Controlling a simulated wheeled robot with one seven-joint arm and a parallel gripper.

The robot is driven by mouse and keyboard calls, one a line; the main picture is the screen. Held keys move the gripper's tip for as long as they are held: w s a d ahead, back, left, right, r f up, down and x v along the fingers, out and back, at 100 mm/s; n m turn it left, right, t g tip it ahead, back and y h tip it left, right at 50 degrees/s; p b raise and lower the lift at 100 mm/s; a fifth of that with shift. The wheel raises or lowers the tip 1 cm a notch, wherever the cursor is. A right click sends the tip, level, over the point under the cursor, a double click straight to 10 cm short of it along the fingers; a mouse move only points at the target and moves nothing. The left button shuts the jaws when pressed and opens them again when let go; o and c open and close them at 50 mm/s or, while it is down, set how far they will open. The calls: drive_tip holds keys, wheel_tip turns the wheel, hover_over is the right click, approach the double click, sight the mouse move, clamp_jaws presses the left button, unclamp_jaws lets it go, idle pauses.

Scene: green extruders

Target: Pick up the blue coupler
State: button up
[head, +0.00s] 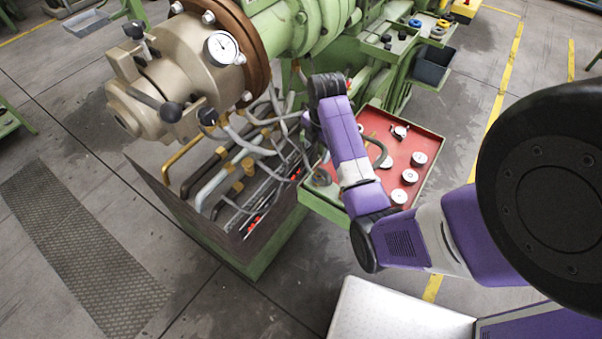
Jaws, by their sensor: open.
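A small blue round part (415,22), the only such blue piece I can make out and probably the blue coupler, lies on the green shelf at the top right, far behind my arm. My arm reaches in from the right and bends down at its black wrist joint. My gripper (311,128) is open, low between the machine's hoses and the red tray, mostly hidden by my arm. Its fingertips do not show clearly. It is well apart from the blue part, and I see nothing held in it.
A red-lined tray (429,148) holds several round metal parts. A dark box of hoses and pipes stands left of it, under the beige extruder head (185,75). Orange and yellow rings lie near the blue part.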

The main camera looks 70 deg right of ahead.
sight(319, 169)
drive_tip(key=shift+s+a+f+n+g+y, duration=0.1)
drive_tip(key=shift+s+a+n+g+y, duration=0.1)
drive_tip(key=shift+s+a+n+y, duration=0.3)
drive_tip(key=shift+s+a+n+g+y, duration=0.1)
drive_tip(key=shift+s+a+n+g, duration=0.15)
drive_tip(key=shift+a+n, duration=0.4)
drive_tip(key=shift+a+f, duration=0.1)
drive_tip(key=shift+f, duration=0.05)
drive_tip(key=shift+s+f+p, duration=0.1)
drive_tip(key=shift+f+p, duration=0.35)
drive_tip(key=shift+f, duration=3.35)
clamp_jaws()
